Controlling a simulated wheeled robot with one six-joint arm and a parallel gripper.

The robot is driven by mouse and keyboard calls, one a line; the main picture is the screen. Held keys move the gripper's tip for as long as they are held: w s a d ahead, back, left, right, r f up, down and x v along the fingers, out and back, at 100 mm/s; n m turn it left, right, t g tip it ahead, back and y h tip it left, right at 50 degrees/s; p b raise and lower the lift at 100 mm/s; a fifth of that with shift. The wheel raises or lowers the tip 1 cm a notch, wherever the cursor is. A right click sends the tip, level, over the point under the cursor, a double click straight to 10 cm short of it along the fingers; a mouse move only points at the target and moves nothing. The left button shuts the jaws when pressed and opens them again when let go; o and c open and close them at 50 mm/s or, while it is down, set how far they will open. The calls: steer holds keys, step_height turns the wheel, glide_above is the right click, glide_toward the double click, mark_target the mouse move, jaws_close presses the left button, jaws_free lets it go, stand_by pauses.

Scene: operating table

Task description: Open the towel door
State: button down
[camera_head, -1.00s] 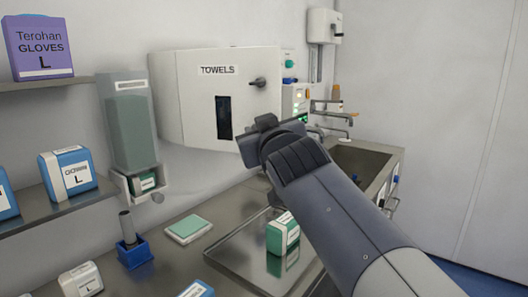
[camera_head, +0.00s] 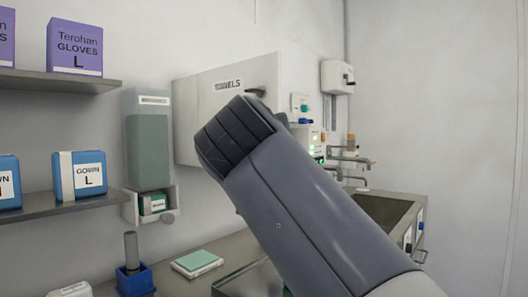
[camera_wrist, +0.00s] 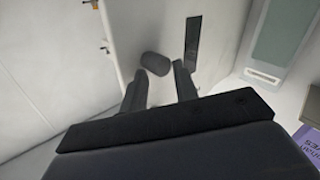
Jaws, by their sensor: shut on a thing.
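The white towel cabinet (camera_head: 200,115) hangs on the wall, and its door carries a TOWELS label (camera_head: 228,84). No gap shows along the visible door edges. The dark door handle (camera_head: 256,91) shows just above my wrist, at the door's right side. My arm hides the lower right of the door. In the wrist view the door (camera_wrist: 140,25) lies in front of my gripper (camera_wrist: 158,73). Its two fingers are on either side of the rounded dark handle (camera_wrist: 155,63) and closed on it. The dark window slot (camera_wrist: 192,45) shows beside the handle.
A soap dispenser (camera_head: 148,145) hangs left of the cabinet. Shelves with glove boxes (camera_head: 78,45) and gown boxes (camera_head: 80,175) are farther left. A sink (camera_head: 388,210) with taps is at right. The counter below holds a blue holder (camera_head: 135,280) and a green-topped pack (camera_head: 196,262).

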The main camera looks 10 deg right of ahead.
steer(key=shift+w+a+f+b, duration=0.1)
steer(key=shift+a+b, duration=0.05)
steer(key=shift+a, duration=0.5)
steer(key=shift+w+a+f+b, duration=0.1)
steer(key=shift+a+b, duration=0.05)
steer(key=shift+a, duration=0.45)
steer(key=shift+s, duration=0.1)
steer(key=c, duration=1.6)
jaws_free()
steer(key=o, duration=0.3)
steer(key=shift+w+a+f, duration=0.15)
steer(key=shift+w+a, duration=0.05)
steer(key=shift+w, duration=0.05)
steer(key=shift+o, duration=0.2)
steer(key=shift+s, duration=0.1)
steer(key=s+a, duration=0.1)
steer(key=s, duration=1)
steer(key=shift+a+r+m+h, duration=0.25)
steer(key=shift+m+h, duration=0.05)
